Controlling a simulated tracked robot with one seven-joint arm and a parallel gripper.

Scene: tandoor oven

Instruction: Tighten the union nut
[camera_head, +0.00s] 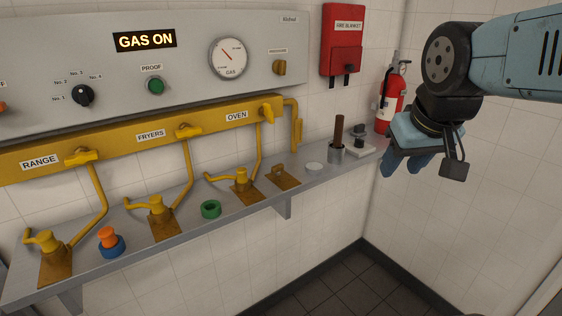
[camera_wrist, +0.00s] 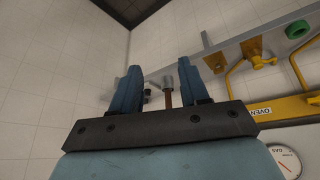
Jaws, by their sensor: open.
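Yellow fittings stand on brown plates on the wall shelf in the head view: one below RANGE (camera_head: 54,248), one below FRYERS (camera_head: 158,212) and one below OVEN (camera_head: 242,182). Each has a side arm and a yellow pipe coming down to it. I cannot tell for sure which part is the union nut. Right of the oven fitting is a brown plate with a small fitting (camera_head: 283,175), below a short yellow pipe (camera_head: 297,134). My gripper (camera_head: 406,165) is open and empty, in the air right of the shelf. Its two blue fingers also show in the wrist view (camera_wrist: 161,68).
The shelf (camera_head: 185,224) also holds an orange-and-blue piece (camera_head: 111,243), a green ring (camera_head: 210,209), a white disc (camera_head: 314,167) and a grey cup with a brown handle (camera_head: 337,154). The panel sign (camera_head: 145,41) reads GAS ON.

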